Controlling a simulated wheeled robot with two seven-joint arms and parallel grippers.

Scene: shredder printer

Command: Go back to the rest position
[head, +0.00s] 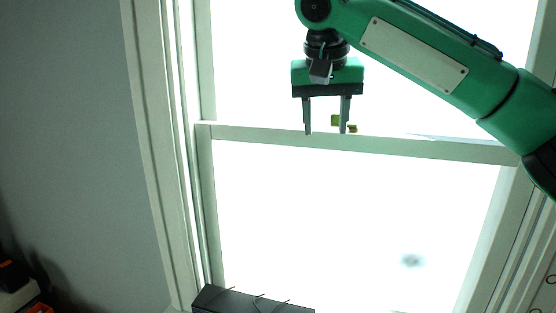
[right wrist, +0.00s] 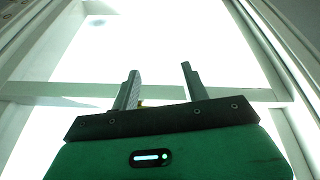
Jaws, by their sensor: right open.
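My right gripper (head: 326,128) hangs from the green arm that comes in from the right in the head view. Its two grey fingers point down and stand apart, with nothing between them. It is in front of the bright window, near the crossbar. The right wrist view also shows the right gripper (right wrist: 158,85) open and empty against the window. My left gripper is not in view.
A large white-framed window (head: 350,225) fills most of the head view. A dark box-like thing (head: 250,301) shows at the bottom edge. Black and orange things (head: 15,278) are at the lower left, beside a bare grey wall (head: 75,140).

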